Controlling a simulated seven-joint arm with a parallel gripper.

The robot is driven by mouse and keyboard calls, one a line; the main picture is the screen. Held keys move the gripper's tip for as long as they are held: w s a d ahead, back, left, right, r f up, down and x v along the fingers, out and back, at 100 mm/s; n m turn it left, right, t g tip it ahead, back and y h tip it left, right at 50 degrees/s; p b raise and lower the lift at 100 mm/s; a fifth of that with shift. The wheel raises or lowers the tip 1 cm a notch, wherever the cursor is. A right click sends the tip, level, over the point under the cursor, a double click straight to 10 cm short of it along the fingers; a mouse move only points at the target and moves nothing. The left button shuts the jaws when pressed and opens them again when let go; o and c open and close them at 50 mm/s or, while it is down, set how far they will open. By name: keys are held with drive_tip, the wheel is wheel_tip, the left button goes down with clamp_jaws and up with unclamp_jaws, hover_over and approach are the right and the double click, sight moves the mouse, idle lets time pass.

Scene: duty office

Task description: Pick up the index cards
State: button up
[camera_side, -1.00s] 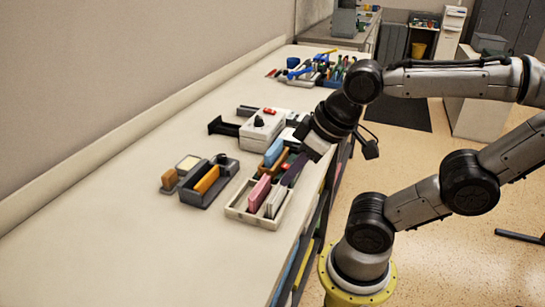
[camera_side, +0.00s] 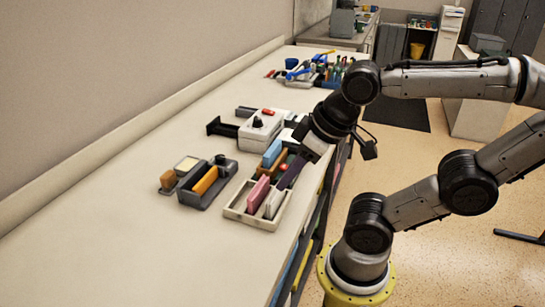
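A pale divided tray (camera_side: 249,221) stands near the table's front edge. Upright in it are a pink block (camera_side: 258,193), a whitish-grey thin stack (camera_side: 274,204), and a blue block (camera_side: 272,153) farther back. I cannot tell for sure which of these are the index cards; the whitish-grey stack looks most like cards. My gripper (camera_side: 290,173) points down and left over the tray's right side, its dark fingers close to the tray's contents behind the whitish stack. The fingers overlap in this view, so I cannot see the gap between them or any contact.
A dark grey holder (camera_side: 206,198) with an orange block stands left of the tray. A white box (camera_side: 261,132) with a red button and black knob stands behind it. Tools and bottles (camera_side: 322,72) crowd the far end. The near left tabletop is clear.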

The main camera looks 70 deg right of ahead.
drive_tip(key=o, duration=0.3)
drive_tip(key=shift+o, duration=0.2)
drive_tip(key=w+d+r+n+g, duration=0.3)
drive_tip(key=w+d+r+n, duration=0.45)
drive_tip(key=n, duration=1.05)
drive_tip(key=g, duration=0.3)
hover_over(273, 145)
drive_tip(key=f, duration=1.1)
drive_tip(key=shift+s+a, duration=0.15)
drive_tip(key=shift+s, duration=0.15)
drive_tip(key=shift+w+f, duration=0.15)
drive_tip(key=shift+f, duration=1.45)
drive_tip(key=shift+w+f, duration=0.1)
drive_tip(key=shift+f, duration=1.45)
